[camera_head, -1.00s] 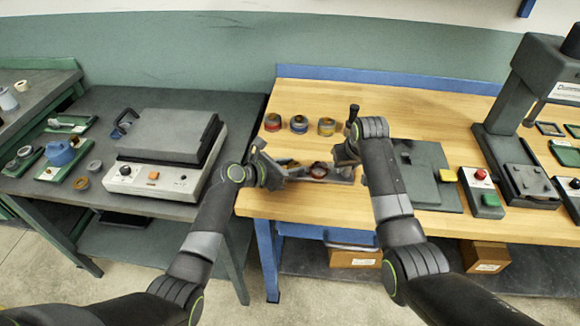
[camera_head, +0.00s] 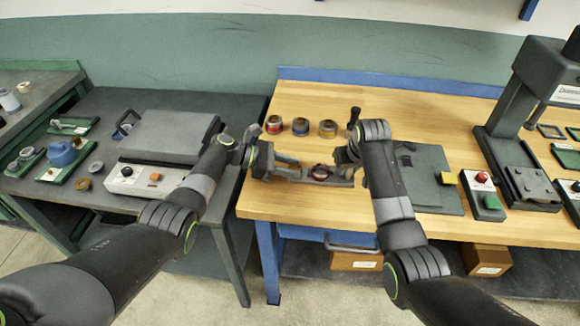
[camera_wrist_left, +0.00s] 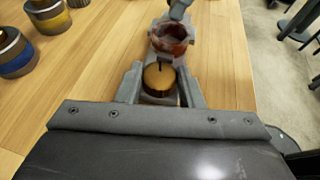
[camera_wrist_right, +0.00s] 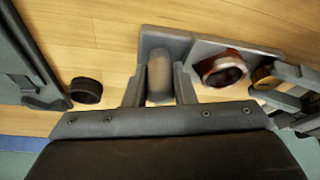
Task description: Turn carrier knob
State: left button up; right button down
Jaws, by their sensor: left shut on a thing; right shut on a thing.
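The carrier is a grey metal frame on the wooden bench, holding a dark red ring (camera_head: 320,172) in its middle. In the left wrist view, a round brass-coloured knob (camera_wrist_left: 159,77) with a dark slot is at the carrier's near end. My left gripper (camera_head: 281,165) has its fingers on both sides of this knob, shut on it. My right gripper (camera_head: 344,158) is at the carrier's other end. In the right wrist view, its fingers are shut on a rounded grey post (camera_wrist_right: 160,78) of the carrier. The ring (camera_wrist_right: 222,68) sits between the two grippers.
Red, blue and yellow banded cups (camera_head: 300,126) stand behind the carrier. A grey mat (camera_head: 430,178), a button box (camera_head: 484,195) and a press (camera_head: 520,130) are to the right. A grey machine (camera_head: 165,140) stands on the left table. The bench's front strip is clear.

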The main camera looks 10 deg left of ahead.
pick_arm(q)
jog(key=shift+s+f+m+g, duration=0.1)
jog(key=shift+f+m+g, duration=0.1)
jog(key=shift+m+g, duration=0.15)
dwell(0.4)
jog(key=o, duration=1)
jog(key=shift+r, duration=0.1)
jog(key=shift+a, duration=0.15)
jog(key=v, duration=1.1)
jog(key=shift+a+r, duration=0.1)
jog(key=shift+a, duration=0.3)
